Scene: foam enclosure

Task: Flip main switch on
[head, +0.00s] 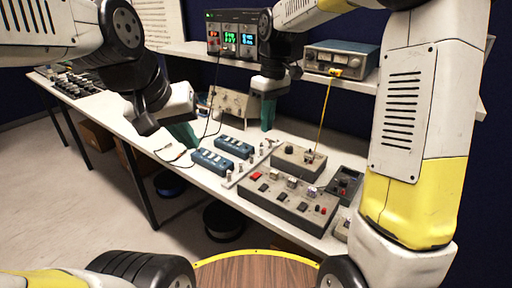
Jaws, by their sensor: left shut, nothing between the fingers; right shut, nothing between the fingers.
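A long grey control box (283,203) with red and black switches lies near the front edge of the white bench. A red switch (256,176) sits at its left end. A smaller grey box (299,158) with knobs stands behind it. I cannot tell which switch is the main one. My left gripper (189,143) has teal fingers, shut and empty, above the bench's front edge, left of the blue strips. My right gripper (267,125) is shut and empty, fingers pointing down, behind the boxes and left of the smaller one.
Two blue terminal strips (211,162) lie on the bench (150,137) left of the boxes. A dark meter box (344,185) stands at right. A shelf (190,51) above holds a power supply (231,38) and another instrument (341,59). A yellow cable (325,110) hangs down.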

